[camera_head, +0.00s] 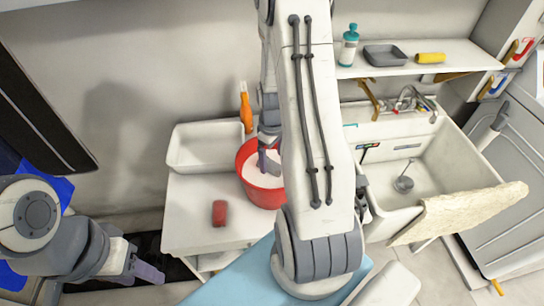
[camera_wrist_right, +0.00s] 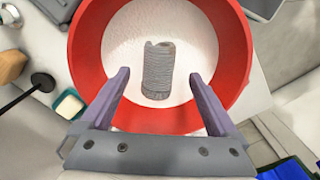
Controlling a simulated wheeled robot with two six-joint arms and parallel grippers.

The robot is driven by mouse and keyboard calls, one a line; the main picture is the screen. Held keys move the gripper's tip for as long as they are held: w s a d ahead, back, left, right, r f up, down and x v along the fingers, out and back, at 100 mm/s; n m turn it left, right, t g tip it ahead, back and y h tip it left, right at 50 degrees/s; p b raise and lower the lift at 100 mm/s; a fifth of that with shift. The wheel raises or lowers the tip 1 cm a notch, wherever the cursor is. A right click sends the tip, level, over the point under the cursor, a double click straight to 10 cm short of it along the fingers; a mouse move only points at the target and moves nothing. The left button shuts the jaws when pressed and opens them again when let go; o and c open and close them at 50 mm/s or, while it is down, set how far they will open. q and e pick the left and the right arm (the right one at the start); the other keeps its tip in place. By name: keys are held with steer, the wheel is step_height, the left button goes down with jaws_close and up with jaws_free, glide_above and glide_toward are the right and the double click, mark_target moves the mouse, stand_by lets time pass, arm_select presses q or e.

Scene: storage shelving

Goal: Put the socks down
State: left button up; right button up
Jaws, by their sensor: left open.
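The socks (camera_wrist_right: 158,68) are a grey ribbed roll lying on the white inside of a red tub, seen in the right wrist view. The red tub (camera_head: 243,160) stands on the white table in the head view and also fills the middle of the right wrist view (camera_wrist_right: 238,45). My right gripper (camera_head: 268,162) is at the tub, fingers spread to either side of the socks in the wrist picture, not touching them. The socks cannot be made out in the head view. My left gripper (camera_head: 150,271) is open and empty at the lower left, away from the tub.
A white basin (camera_head: 188,165) and an orange bottle (camera_head: 246,108) stand beside the tub. A dark red block (camera_head: 219,213) lies on the table front. A sink (camera_head: 440,165) with a draped towel (camera_head: 460,212) is to the right, below a shelf (camera_head: 465,52).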

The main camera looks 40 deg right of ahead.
mark_target(272, 164)
stand_by(0.6)
step_height(272, 164, up, 7)
steer(key=p, duration=0.6)
steer(key=a+r+n, duration=0.1)
steer(key=a+r, duration=0.4)
steer(key=a, duration=0.4)
steer(key=a+r+n, duration=0.1)
steer(key=a+r, duration=0.3)
steer(key=a, duration=0.6)
steer(key=s+a+r+n+b, duration=0.1)
steer(key=s+a+r, duration=0.2)
steer(key=s+a, duration=0.3)
steer(key=s+a+r+n+y+b, duration=0.1)
steer(key=s+a+r, duration=0.2)
steer(key=s+a, duration=0.3)
steer(key=s, duration=0.4)
steer(key=shift+n, duration=0.3)
